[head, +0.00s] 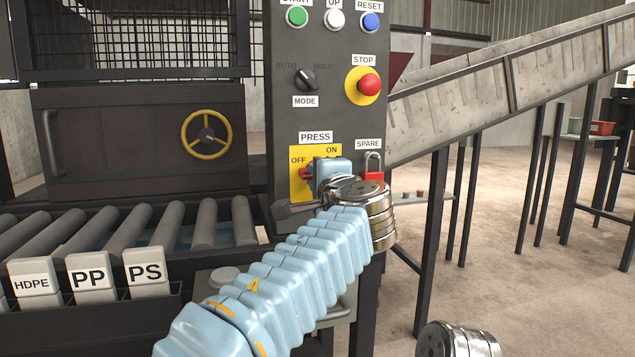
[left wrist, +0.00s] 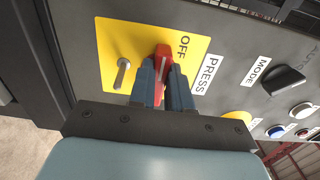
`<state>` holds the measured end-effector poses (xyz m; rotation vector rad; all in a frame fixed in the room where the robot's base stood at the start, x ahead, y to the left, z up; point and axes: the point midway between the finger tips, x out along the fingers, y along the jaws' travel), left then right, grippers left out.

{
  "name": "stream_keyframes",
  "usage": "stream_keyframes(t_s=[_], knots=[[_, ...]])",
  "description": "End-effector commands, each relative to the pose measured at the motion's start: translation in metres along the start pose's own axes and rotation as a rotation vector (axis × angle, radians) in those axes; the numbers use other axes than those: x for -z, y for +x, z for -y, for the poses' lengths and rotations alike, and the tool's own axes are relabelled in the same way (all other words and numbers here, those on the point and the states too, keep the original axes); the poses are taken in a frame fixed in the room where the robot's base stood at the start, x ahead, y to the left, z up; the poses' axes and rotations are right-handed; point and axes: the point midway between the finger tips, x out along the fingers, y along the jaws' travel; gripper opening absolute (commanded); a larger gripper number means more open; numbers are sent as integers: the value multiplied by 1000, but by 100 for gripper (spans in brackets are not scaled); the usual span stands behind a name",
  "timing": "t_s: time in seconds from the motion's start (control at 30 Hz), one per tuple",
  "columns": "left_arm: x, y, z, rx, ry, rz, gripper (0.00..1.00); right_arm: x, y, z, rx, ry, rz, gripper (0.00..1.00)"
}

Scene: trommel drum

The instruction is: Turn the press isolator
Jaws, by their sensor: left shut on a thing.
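The press isolator is a red handle (head: 306,173) on a yellow plate (head: 297,186) marked OFF at left and ON at upper right, below the PRESS label. My left gripper (head: 329,169) is at the plate and covers much of the handle in the head view. In the left wrist view, its two fingers (left wrist: 166,88) are shut on either side of the red handle (left wrist: 162,62). The handle lies roughly level, its visible end pointing left, near OFF. The ON mark is hidden in the wrist view.
A red padlock (head: 373,176) hangs under SPARE, close to my left wrist. The mode knob (head: 305,80) and red stop button (head: 369,84) are above. A metal peg (left wrist: 122,72) stands out beside the handle. A roller conveyor (head: 160,232) is at left.

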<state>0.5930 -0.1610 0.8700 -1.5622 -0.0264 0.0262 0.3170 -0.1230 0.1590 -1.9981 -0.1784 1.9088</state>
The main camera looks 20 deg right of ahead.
Motion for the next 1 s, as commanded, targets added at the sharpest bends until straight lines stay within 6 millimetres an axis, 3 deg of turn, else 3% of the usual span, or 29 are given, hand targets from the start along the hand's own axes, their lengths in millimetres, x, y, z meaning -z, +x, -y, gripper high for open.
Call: stream_keyframes(t_s=[0.53, 0.57, 0.7, 1.0], knots=[[0, 0, -3, -4, -25, 2, 0, 0, 2, -1, 0, 0, 0, 43], [0, 0, -3, -4, -25, 2, 21, 0, 2, -1, 0, 0, 0, 43], [0, 0, -2, -3, -24, 1, 43, 0, 2, -1, 0, 0, 0, 43], [0, -3, -2, -2, -23, 0, 44, 0, 3, -1, 0, 0, -1, 43]])
